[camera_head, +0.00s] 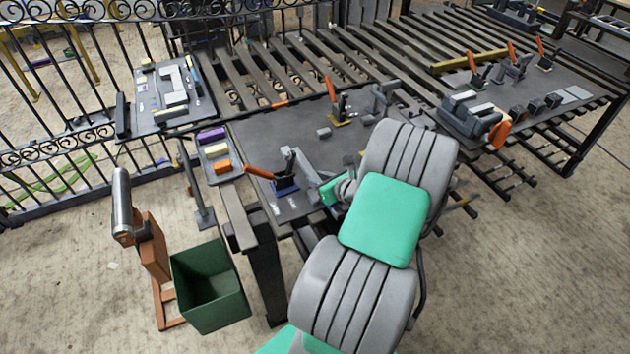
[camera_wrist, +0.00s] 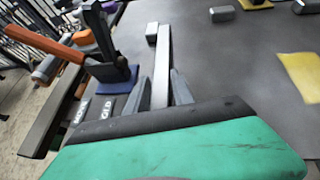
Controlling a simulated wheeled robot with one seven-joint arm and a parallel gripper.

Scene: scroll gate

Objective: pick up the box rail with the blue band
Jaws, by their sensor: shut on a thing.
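In the wrist view a long, straight grey box rail (camera_wrist: 161,66) runs away from me between the two grey fingers of my gripper (camera_wrist: 160,92). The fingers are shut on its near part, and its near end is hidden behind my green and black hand. I cannot make out a blue band on the visible part. In the head view my gripper (camera_head: 322,187) is low over the near left part of the dark table plate, partly hidden by my arm. I cannot tell whether the rail touches the plate.
A toggle clamp with an orange handle and blue base (camera_wrist: 118,80) stands close left of the rail; it also shows in the head view (camera_head: 286,180). A yellow-based clamp (camera_head: 340,112) stands farther back. A green bin (camera_head: 208,287) is on the floor at left.

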